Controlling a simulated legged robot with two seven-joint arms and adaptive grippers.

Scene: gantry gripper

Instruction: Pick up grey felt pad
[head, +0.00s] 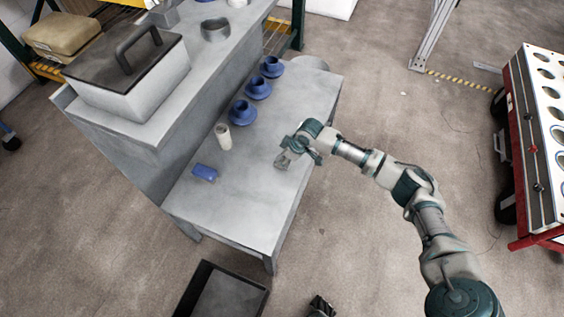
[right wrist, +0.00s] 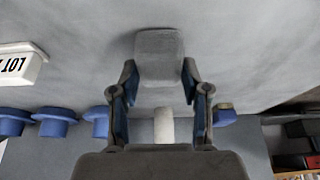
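The grey felt pad (head: 282,161) lies on the low grey table, near its right edge. In the right wrist view the pad (right wrist: 159,58) is a light grey block with rounded corners. My right gripper (head: 291,153) is over the pad, pointing down at it. In the right wrist view its two fingers (right wrist: 160,74) are spread, with the tips at either side of the pad's near end. I cannot tell whether they touch it. A small dark tip at the bottom edge of the head view looks like my left gripper (head: 322,306); its fingers are mostly cut off.
A lidded box (head: 128,75) stands on the higher bench. A red cart (head: 535,170) stands at right. A dark bin (head: 222,296) is below.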

